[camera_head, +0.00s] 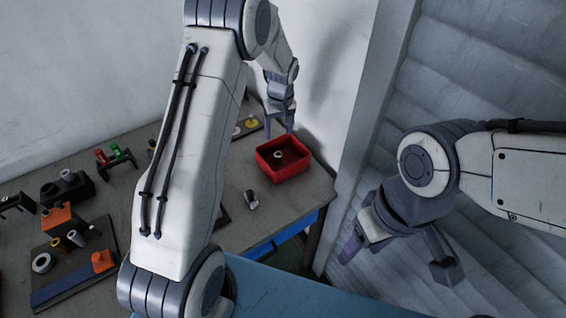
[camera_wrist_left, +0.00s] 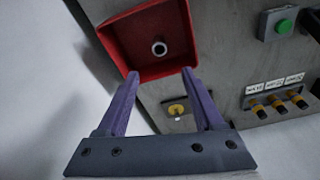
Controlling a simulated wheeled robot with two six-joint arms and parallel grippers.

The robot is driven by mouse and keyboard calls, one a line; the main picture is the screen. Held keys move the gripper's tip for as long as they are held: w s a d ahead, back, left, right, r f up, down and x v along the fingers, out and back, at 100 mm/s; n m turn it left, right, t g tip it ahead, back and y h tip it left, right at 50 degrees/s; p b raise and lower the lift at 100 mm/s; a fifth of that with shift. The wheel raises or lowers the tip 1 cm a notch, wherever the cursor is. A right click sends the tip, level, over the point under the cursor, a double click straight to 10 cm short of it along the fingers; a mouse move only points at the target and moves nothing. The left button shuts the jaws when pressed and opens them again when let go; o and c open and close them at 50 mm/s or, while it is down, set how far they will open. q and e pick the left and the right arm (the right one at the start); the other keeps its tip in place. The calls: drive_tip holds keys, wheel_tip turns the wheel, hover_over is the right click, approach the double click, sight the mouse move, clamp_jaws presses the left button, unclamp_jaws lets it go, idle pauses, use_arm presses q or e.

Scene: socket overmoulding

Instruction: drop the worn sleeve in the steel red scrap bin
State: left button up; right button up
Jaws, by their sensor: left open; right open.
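The red scrap bin (camera_head: 297,172) stands at the right end of the workbench, open at the top. A small pale grey hollow sleeve (camera_head: 278,154) lies inside it on the dark floor. In the left wrist view the sleeve (camera_wrist_left: 159,47) shows its round opening within the red bin (camera_wrist_left: 115,35). My left gripper (camera_head: 280,131) is above the bin's far side, fingers pointing down, open and empty. Its spread fingers (camera_wrist_left: 160,73) show nothing between them. My right gripper (camera_head: 398,260) is open and empty, off to the right of the bench.
A small grey cylindrical part (camera_head: 251,200) lies on the bench left of the bin. Fixtures with orange blocks (camera_head: 56,217) and a red-and-green-topped stand (camera_head: 115,158) are further left. A green button box (camera_wrist_left: 283,26) shows in the wrist view. A wall is behind.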

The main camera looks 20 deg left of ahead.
use_arm(q)
drive_tip(key=shift+s+d+r+b, duration=0.15)
drive_tip(key=shift+r, duration=1)
drive_tip(key=shift+s+d+r+b, duration=0.1)
drive_tip(key=shift+r+b, duration=0.05)
drive_tip(key=shift+r, duration=1)
drive_tip(key=s+d+r+m+h, duration=0.1)
drive_tip(key=s+d+r+m, duration=0.3)
drive_tip(key=s+d, duration=0.45)
drive_tip(key=s+d+r+m, duration=0.4)
drive_tip(key=s+d, duration=0.3)
drive_tip(key=s, duration=0.3)
drive_tip(key=s+d+m+g+h, duration=0.1)
drive_tip(key=s+m, duration=0.6)
drive_tip(key=s, duration=1)
drive_tip(key=shift+r, duration=0.15)
drive_tip(key=shift+w, duration=0.1)
